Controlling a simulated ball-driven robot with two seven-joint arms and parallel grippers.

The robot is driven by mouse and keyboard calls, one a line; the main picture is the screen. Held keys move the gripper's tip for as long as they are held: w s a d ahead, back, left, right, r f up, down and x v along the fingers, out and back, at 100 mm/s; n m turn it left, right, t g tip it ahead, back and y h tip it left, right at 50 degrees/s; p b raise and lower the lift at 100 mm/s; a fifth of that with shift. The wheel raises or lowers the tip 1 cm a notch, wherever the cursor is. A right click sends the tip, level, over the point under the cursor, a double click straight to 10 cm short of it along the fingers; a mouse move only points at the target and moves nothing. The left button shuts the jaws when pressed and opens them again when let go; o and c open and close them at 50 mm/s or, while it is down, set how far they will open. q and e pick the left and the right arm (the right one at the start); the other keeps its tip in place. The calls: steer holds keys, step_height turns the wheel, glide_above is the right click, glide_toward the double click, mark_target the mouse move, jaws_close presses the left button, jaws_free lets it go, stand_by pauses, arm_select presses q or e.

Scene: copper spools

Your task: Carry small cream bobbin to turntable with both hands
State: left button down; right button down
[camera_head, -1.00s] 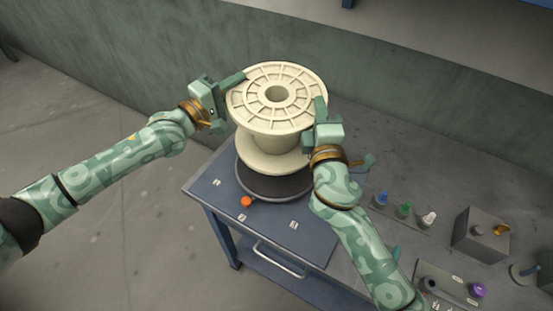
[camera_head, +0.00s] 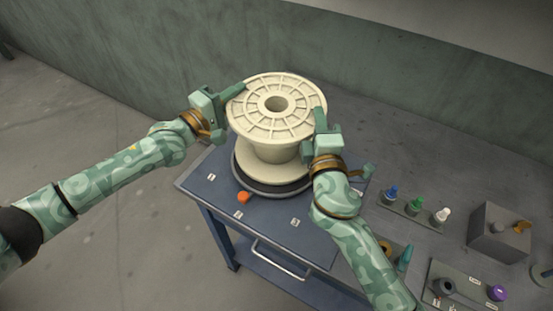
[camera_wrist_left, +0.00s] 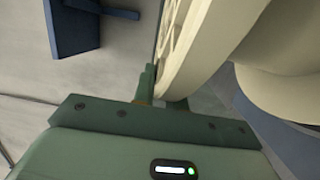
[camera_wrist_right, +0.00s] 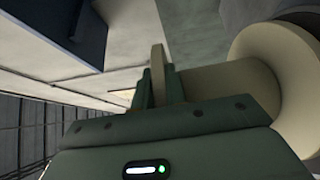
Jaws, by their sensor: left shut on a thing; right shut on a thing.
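The cream bobbin (camera_head: 277,150) is upright, with a ribbed top flange, a narrower core and a lower flange. Its lower flange is over the dark round turntable (camera_head: 246,185) on the blue cart; I cannot tell whether they touch. My left gripper (camera_head: 228,98) is shut on the left side of the top flange. In the left wrist view the flange rim (camera_wrist_left: 185,60) runs between the fingers. My right gripper (camera_head: 315,132) is shut on the right side of the top flange, and the right wrist view also shows the bobbin (camera_wrist_right: 225,85) at the fingers.
The blue cart (camera_head: 215,180) has an orange knob (camera_head: 243,197) and small white labels on top, and a handle in front. To the right are blue, green and white bottles (camera_head: 415,208), a grey box (camera_head: 498,232) and a tray with a purple-topped item (camera_head: 496,292).

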arm_select(q)
steer(key=shift+w+a+f, duration=0.1)
steer(key=shift+w+f, duration=0.05)
steer(key=shift+f, duration=0.5)
arm_select(e)
steer(key=shift+d+f, duration=0.1)
steer(key=shift+f, duration=0.55)
arm_select(q)
steer(key=c, duration=1.4)
jaws_free()
steer(key=shift+r, duration=0.25)
steer(key=shift+c, duration=0.2)
arm_select(e)
steer(key=c, duration=1.4)
jaws_free()
steer(key=shift+w+r, duration=0.1)
steer(key=shift+r, duration=0.15)
steer(key=shift+c, duration=0.2)
arm_select(q)
steer(key=o, duration=0.8)
steer(key=shift+o, duration=0.2)
steer(key=r+v, duration=0.1)
steer(key=v, duration=1.1)
steer(key=shift+f, duration=0.4)
arm_select(e)
steer(key=o, duration=0.8)
